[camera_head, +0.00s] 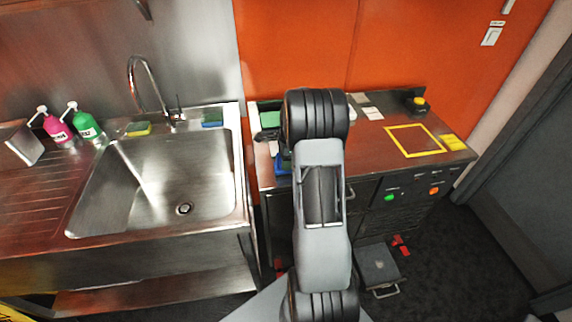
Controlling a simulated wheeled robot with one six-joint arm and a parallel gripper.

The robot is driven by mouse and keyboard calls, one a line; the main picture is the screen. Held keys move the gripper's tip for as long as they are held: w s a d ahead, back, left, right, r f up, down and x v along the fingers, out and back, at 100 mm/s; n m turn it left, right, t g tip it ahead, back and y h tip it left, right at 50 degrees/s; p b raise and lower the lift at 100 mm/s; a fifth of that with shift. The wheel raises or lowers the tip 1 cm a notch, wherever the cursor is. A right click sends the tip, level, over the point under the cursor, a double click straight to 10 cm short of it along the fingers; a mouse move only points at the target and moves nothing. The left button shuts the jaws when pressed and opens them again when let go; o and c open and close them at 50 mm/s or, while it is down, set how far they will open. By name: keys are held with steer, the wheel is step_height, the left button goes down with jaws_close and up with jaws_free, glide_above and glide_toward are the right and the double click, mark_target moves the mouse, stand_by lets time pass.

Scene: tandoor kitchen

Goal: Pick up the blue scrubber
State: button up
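A small blue block with a darker green part, which looks like the blue scrubber (212,117), lies on the back ledge of the steel sink (88,206), right of the faucet. A second blue thing (283,167) shows on the counter beside my arm. It is partly hidden, and I cannot tell what it is. My arm rises through the middle of the view, right of the sink. My gripper does not show, so its opening and its distance to the scrubber cannot be seen.
A yellow and green sponge (138,128), a pink bottle (57,129) and a green bottle (87,126) stand left of the curved faucet (150,85). The sink basin is empty. The right counter (375,148) has a yellow outlined square. A grey box (378,266) sits on the floor.

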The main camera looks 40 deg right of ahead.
steer(key=c, duration=0.9)
steer(key=shift+r, duration=0.15)
steer(key=shift+r, duration=0.6)
steer(key=s+r+b, duration=0.1)
steer(key=s+r, duration=0.3)
steer(key=s+a+r+b, duration=0.1)
steer(key=s+r, duration=0.2)
steer(key=s, duration=0.2)
steer(key=s+a+r+b, duration=0.1)
steer(key=s+r, duration=0.3)
steer(key=shift+s+a+r, duration=0.2)
steer(key=shift+s+r, duration=0.1)
steer(key=shift+s, duration=0.1)
